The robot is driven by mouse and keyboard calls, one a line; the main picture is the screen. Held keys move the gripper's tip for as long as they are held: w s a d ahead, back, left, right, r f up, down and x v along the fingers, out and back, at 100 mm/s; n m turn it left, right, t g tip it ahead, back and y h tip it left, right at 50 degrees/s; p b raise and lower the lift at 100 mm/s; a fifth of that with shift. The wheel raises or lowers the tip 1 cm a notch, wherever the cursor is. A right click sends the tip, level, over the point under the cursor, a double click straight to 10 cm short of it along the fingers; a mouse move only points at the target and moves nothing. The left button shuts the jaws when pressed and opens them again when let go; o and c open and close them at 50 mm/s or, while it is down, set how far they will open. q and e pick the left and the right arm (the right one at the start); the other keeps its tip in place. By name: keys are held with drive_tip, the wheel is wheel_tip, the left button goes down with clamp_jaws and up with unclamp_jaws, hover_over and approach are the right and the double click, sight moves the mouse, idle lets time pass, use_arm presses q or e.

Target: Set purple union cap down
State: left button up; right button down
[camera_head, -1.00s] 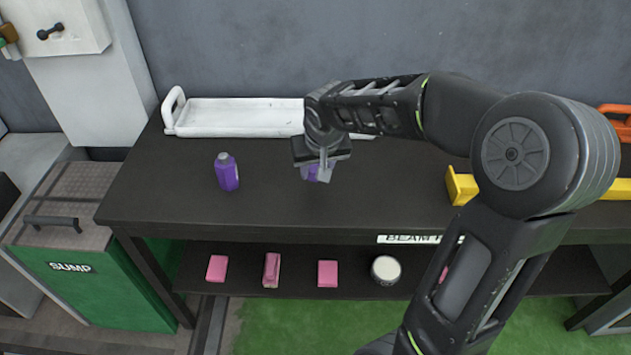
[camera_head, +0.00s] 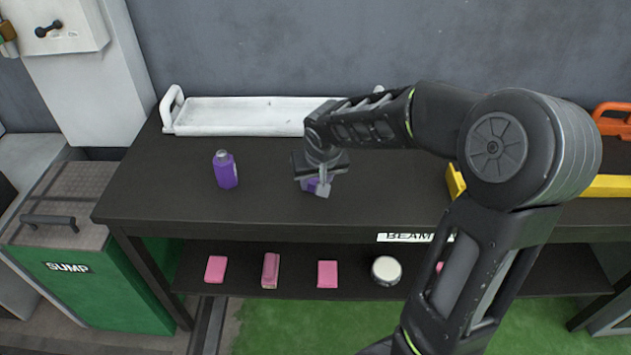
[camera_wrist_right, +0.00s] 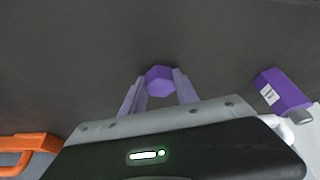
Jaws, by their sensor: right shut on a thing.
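The purple union cap (camera_wrist_right: 159,79) is a small purple piece between the fingers of my right gripper (camera_wrist_right: 159,88) in the right wrist view. In the head view my right gripper (camera_head: 318,188) points down over the dark bench top (camera_head: 262,210), and only a bit of the purple cap (camera_head: 312,184) shows behind its fingers. The gripper is shut on the cap. The cap is low over the bench; I cannot tell whether it touches the surface. My left gripper is not in view.
A purple bottle (camera_head: 226,170) stands on the bench left of the gripper. A white tray (camera_head: 240,115) lies behind, along the wall. A yellow piece (camera_head: 600,186) is at the right, with an orange handle (camera_head: 613,121) behind it. Bare bench lies between bottle and gripper.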

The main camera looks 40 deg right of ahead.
drive_tip(key=c, duration=1.1)
unclamp_jaws()
drive_tip(key=shift+s+a+f, duration=0.1)
drive_tip(key=shift+s+f, duration=0.25)
drive_tip(key=shift+f, duration=0.3)
drive_tip(key=shift+o, duration=0.8)
drive_tip(key=shift+r, duration=0.1)
drive_tip(key=shift+w+r+p, duration=0.1)
drive_tip(key=shift+r+p, duration=0.4)
drive_tip(key=shift+p, duration=0.2)
drive_tip(key=shift+r, duration=0.3)
drive_tip(key=p+v, duration=0.1)
drive_tip(key=v, duration=1)
drive_tip(key=shift+r, duration=0.4)
drive_tip(key=shift+w, duration=0.1)
